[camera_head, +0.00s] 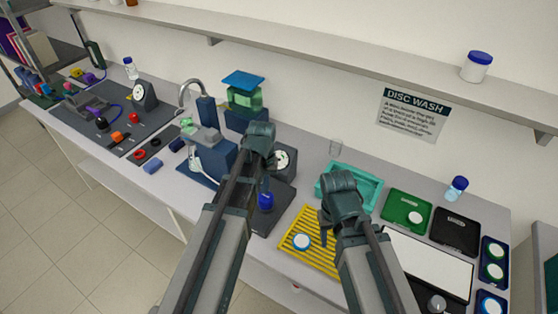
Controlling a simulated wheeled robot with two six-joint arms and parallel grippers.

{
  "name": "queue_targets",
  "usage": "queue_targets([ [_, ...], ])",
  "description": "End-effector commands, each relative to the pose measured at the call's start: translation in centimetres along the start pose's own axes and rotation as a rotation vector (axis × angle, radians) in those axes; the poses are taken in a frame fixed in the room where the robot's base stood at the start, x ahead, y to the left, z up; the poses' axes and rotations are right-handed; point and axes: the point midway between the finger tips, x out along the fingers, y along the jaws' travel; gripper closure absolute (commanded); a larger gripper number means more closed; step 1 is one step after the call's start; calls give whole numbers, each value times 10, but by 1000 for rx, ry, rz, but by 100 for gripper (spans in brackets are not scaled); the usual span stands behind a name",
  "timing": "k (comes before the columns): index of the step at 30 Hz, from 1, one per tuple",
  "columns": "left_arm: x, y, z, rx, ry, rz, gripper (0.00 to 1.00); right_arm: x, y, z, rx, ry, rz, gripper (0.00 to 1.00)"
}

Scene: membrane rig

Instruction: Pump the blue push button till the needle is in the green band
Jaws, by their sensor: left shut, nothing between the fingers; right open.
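The blue push button (266,203) stands on a dark base plate (270,222) in the middle of the bench. A round gauge with a pale dial (282,160) stands just behind it, partly covered by my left arm. Its needle and green band are too small to read. My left gripper (262,185) is shut and empty, pointing down close above the button; I cannot tell whether it touches. My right gripper (325,230) is open and empty, above the yellow rack, right of the button.
The yellow rack (299,222) holds a white-and-blue disc (301,242). Behind it is a teal tray (370,180). Green (398,203) and black (447,239) trays stand to the right. A blue pump-like block (214,158) and a tap (190,88) stand to the left.

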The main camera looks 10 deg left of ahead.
Motion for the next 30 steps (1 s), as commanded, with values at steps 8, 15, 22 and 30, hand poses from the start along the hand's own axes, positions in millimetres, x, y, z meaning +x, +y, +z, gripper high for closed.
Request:
queue_targets([
  [8,16,0,0,0,0,0,100,16,-2,-1,-3,0,1,50],
  [15,30,0,0,0,0,0,100,30,-3,-2,-6,0,1,50],
  [22,43,0,0,0,0,0,100,43,-4,-2,-5,0,1,50],
  [30,26,0,0,0,0,0,100,26,-2,-2,-5,0,1,50],
])
